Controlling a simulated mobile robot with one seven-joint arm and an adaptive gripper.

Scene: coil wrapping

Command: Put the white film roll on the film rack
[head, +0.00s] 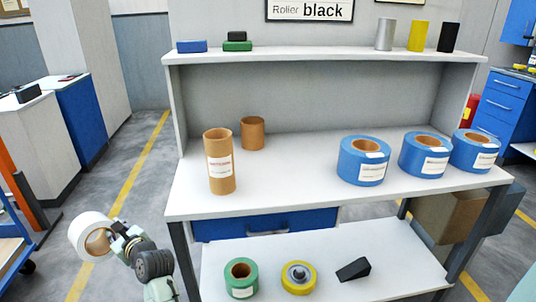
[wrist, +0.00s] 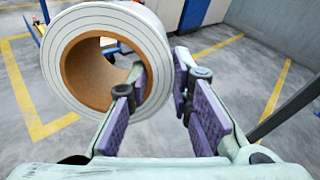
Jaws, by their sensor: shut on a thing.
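The white film roll (head: 84,232) is at the lower left of the head view, off the left end of the workbench and above the floor. Its brown cardboard core faces my gripper (head: 111,238). In the wrist view the roll (wrist: 72,28) fills the upper left. My gripper (wrist: 160,72) is shut on the roll's wall, with one purple-padded finger inside the core and the other outside at the right. I cannot clearly identify the film rack; a blue frame (head: 12,250) at the left edge is cut off.
The workbench (head: 280,185) holds brown tubes (head: 220,180) and blue rolls (head: 361,178). Its lower shelf holds a green roll (head: 241,285), a yellow roll (head: 298,286) and a black wedge (head: 353,269). A white-topped cabinet (head: 75,122) stands behind left. The yellow-lined floor between is clear.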

